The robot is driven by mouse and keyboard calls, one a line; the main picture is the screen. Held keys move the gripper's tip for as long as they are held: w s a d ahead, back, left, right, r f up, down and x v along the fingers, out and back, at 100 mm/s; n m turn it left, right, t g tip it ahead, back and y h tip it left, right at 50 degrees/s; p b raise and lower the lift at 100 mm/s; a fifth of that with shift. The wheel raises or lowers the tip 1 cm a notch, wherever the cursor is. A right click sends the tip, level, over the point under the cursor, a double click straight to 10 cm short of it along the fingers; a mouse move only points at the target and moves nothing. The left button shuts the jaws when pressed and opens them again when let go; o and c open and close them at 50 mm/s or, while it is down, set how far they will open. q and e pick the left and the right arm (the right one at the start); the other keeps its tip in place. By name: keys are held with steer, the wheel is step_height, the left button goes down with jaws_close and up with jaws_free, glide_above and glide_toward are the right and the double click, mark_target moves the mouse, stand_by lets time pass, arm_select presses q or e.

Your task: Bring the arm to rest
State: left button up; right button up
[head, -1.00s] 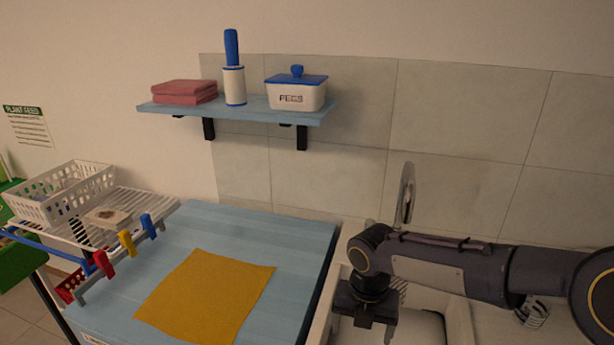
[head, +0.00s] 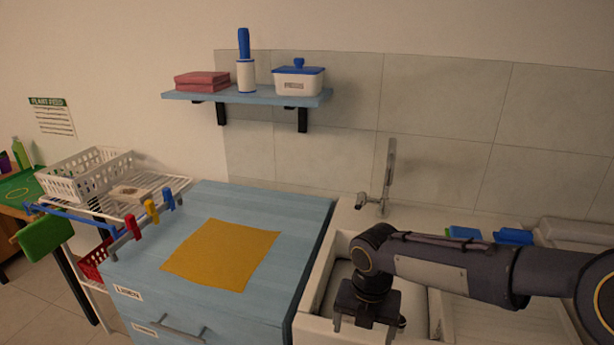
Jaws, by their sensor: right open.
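My right gripper (head: 365,312) hangs over the sink basin at the lower middle, at the end of my dark right arm, which comes in from the right. Its jaws point down and are open, with nothing seen between them. The sink (head: 337,262) lies under and behind it, and the gripper hides part of the basin. My left gripper is not in view.
Left of the gripper is a blue cabinet (head: 205,215) with a yellow cloth (head: 222,254) on top. A faucet (head: 388,180) rises behind the arm. A wall shelf (head: 245,95) holds a container (head: 298,80).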

steer(key=s+d+r+m+t+y, duration=0.1)
steer(key=s+d+r+m, duration=0.25)
steer(key=m, duration=0.45)
steer(key=s+d+r+m+t, duration=0.1)
steer(key=s+d+r+m, duration=0.1)
steer(key=s+d+m, duration=0.4)
steer(key=s+m+t+y, duration=0.1)
steer(key=s+m, duration=0.3)
steer(key=m, duration=0.6)
steer(key=s+f+m+t+y, duration=0.1)
steer(key=s+m, duration=0.4)
steer(key=m, duration=0.5)
steer(key=shift+s+t+y, duration=0.3)
steer(key=shift+t+y, duration=0.1)
steer(key=shift+t, duration=0.4)
stand_by(3.8)
